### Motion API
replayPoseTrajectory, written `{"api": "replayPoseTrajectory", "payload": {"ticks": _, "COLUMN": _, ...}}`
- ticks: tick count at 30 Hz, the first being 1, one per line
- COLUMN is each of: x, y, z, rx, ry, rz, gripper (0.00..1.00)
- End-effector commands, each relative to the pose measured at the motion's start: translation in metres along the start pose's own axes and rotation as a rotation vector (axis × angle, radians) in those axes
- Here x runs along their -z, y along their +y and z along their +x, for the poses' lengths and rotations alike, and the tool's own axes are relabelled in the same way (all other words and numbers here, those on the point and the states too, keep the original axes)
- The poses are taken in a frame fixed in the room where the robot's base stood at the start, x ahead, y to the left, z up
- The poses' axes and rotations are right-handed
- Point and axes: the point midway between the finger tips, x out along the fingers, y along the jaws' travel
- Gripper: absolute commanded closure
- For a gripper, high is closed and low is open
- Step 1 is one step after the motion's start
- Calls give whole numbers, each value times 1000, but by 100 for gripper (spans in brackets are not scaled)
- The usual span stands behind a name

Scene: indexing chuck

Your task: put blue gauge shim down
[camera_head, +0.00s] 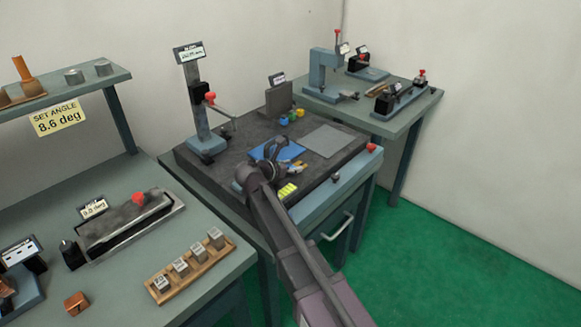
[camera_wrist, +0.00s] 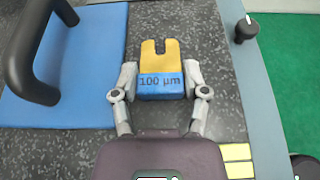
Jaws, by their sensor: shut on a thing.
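The blue gauge shim (camera_wrist: 160,84) has a blue end printed "100 µm" and a yellow forked end with a slot, pointing away from me. My gripper (camera_wrist: 161,76) is shut on it, with one finger against each side of the blue end. In the head view, my gripper (camera_head: 291,168) is low over the dark stone plate (camera_head: 220,168), close to its front edge and beside the blue pad (camera_head: 264,152). The shim is small there and partly hidden by my arm. I cannot tell whether it touches the stone.
A black handle (camera_wrist: 38,50) stands over the blue pad, left of the shim. A black knob (camera_wrist: 246,29) is to the right. Yellow labels (camera_head: 286,190) mark the front edge. A grey plate (camera_head: 325,141), coloured pieces (camera_head: 291,117) and a gauge stand (camera_head: 196,100) are farther back.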

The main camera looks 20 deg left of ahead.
Motion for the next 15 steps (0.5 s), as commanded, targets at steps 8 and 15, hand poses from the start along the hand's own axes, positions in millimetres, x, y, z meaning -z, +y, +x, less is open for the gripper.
{"api": "replayPoseTrajectory", "payload": {"ticks": 8, "x": 2, "y": 0, "z": 1, "rx": 0, "ry": 0, "rz": 0, "gripper": 8}}
{"api": "replayPoseTrajectory", "payload": {"ticks": 15, "x": 2, "y": 0, "z": 1, "rx": 0, "ry": 0, "rz": 0, "gripper": 8}}
